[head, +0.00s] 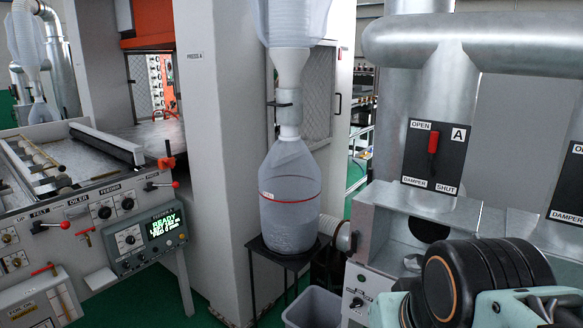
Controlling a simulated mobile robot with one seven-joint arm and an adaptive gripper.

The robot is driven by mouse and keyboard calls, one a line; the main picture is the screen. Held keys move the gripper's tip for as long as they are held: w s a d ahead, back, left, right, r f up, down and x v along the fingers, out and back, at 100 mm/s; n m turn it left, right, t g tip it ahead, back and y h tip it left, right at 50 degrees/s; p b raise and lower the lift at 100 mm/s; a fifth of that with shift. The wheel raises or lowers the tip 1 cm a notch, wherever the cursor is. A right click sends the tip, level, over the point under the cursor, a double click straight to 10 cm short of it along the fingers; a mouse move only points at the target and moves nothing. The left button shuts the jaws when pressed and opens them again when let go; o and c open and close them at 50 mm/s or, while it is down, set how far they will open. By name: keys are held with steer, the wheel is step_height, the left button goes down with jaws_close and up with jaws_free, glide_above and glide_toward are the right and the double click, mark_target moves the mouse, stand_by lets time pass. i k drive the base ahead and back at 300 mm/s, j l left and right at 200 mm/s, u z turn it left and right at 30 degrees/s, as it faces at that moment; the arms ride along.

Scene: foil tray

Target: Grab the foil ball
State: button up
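I cannot make out a foil ball anywhere in the head view. I cannot see my gripper's fingers in this view.
A grey metal housing (378,222) stands at the right under a damper plate (434,157) with a red handle. A bagged collector (290,205) stands on a black stand (283,256). A grey bin (312,308) is below. A control panel (130,238) is at left.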

mark_target(414, 262)
steer(key=l+u, duration=0.1)
steer(key=l, duration=0.5)
steer(key=k+l+u, duration=0.1)
steer(key=l, duration=0.45)
steer(key=k+l, duration=0.15)
steer(key=l, duration=0.45)
steer(key=u, duration=0.05)
